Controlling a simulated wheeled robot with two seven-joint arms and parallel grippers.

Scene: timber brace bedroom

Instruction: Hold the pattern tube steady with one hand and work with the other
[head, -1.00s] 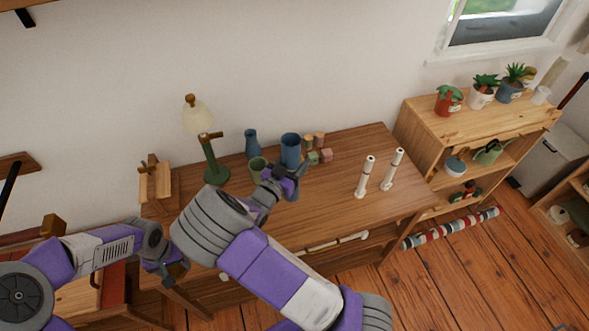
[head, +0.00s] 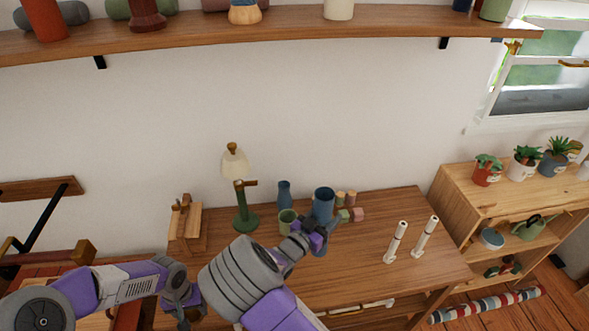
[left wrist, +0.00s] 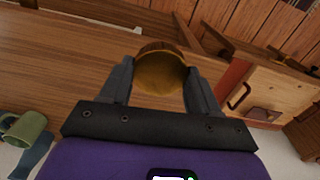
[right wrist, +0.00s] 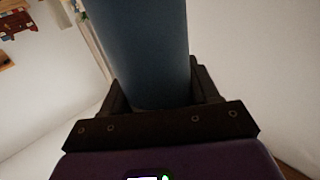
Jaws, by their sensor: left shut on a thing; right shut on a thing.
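I take the blue open-topped cylinder (head: 323,203) on the wooden desk as the pattern tube; no pattern is clear. My right gripper (head: 320,236) is shut on it at its front side. In the right wrist view the blue tube (right wrist: 145,45) stands between the right fingers (right wrist: 160,92). My left gripper (head: 183,306) is low at the desk's left front. In the left wrist view its fingers (left wrist: 158,85) are shut on a round brown-gold piece (left wrist: 160,72). In the head view this piece is mostly hidden.
A green lamp (head: 245,212), a blue bottle (head: 284,194), a green mug (head: 287,222) and small blocks (head: 355,214) surround the tube. Two white posts (head: 397,242) stand at the desk's right. The desk (head: 360,255) is clear before them. A shelf (head: 280,44) hangs above.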

